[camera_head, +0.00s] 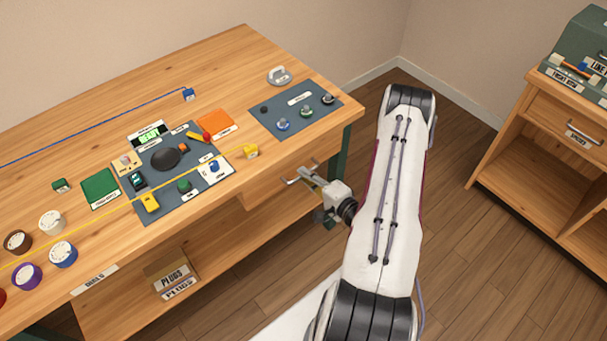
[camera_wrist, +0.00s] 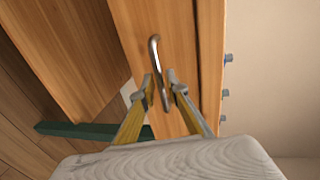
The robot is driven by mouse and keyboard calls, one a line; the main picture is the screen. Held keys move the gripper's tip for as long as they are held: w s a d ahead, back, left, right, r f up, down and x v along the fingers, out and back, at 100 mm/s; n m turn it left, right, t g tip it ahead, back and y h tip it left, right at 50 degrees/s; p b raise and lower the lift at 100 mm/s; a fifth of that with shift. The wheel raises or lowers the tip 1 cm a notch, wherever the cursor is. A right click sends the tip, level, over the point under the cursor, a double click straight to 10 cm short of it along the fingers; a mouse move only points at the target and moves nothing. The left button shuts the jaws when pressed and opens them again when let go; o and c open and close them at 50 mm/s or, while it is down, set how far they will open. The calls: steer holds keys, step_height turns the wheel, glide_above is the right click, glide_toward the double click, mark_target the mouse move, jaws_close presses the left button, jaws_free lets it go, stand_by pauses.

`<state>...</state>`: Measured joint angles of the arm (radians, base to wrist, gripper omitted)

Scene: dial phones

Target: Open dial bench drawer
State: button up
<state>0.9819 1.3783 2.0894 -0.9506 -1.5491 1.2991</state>
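The dial bench (camera_head: 90,80) is a wooden bench at the left of the head view, with a "DIALS" label (camera_head: 95,280) on its front edge. A wooden drawer front (camera_wrist: 180,35) with a curved metal handle (camera_wrist: 155,50) shows in the wrist view. My gripper (camera_head: 300,174) is at the bench's front right, just below the tabletop edge. In the wrist view its two fingertips (camera_wrist: 161,90) are apart, with the lower part of the handle between them. I cannot tell whether either finger touches it. The handle is hard to make out in the head view.
A blue-grey mat (camera_head: 205,185) with several small parts lies on the bench, and a smaller mat (camera_head: 325,118) lies near its right corner. A box labelled "PLUGS" (camera_head: 170,275) sits on the lower shelf. A wooden cabinet (camera_head: 545,115) stands right. Floor between is open.

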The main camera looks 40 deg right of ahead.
steer(key=shift+w+f, duration=0.15)
steer(key=shift+w, duration=0.55)
jaws_close()
steer(key=shift+s, duration=0.1)
steer(key=f+v, duration=0.2)
steer(key=v, duration=0.9)
steer(key=s+f+v, duration=0.1)
steer(key=f+v, duration=0.2)
steer(key=v, duration=0.9)
steer(key=shift+s+r, duration=0.15)
steer(key=shift+s, duration=0.15)
jaws_free()
